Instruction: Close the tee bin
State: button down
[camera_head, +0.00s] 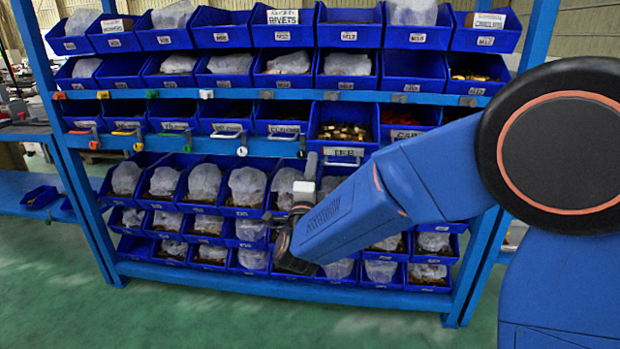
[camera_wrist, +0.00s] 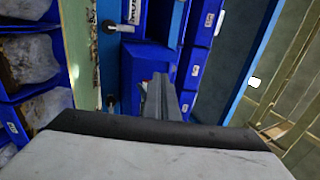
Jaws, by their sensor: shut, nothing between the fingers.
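The tee bin (camera_head: 343,148) is a blue bin in the third row of the rack, with brass-coloured fittings inside and a pale handle on its front. It juts out further than the bins beside it. My gripper (camera_head: 312,160) is shut and empty, in front of the rack just below and left of the tee bin's front. In the wrist view my shut fingers (camera_wrist: 160,97) point toward blue bin surfaces. I cannot tell whether they touch the bin.
The blue rack shelf rail (camera_head: 230,94) runs above this row. Neighbouring bins carry coloured handles, such as the white-handled bin (camera_head: 283,127) on the left. Bagged bins (camera_head: 247,186) fill the rows below. The green floor (camera_head: 180,315) in front is clear.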

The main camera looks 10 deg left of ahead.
aim_at(321, 133)
jog(key=shift+x, duration=1.5)
jog(key=w, duration=1.9)
jog(key=shift+w+d, duration=0.15)
jog(key=shift+d, duration=0.2)
jog(key=shift+w+r, duration=0.15)
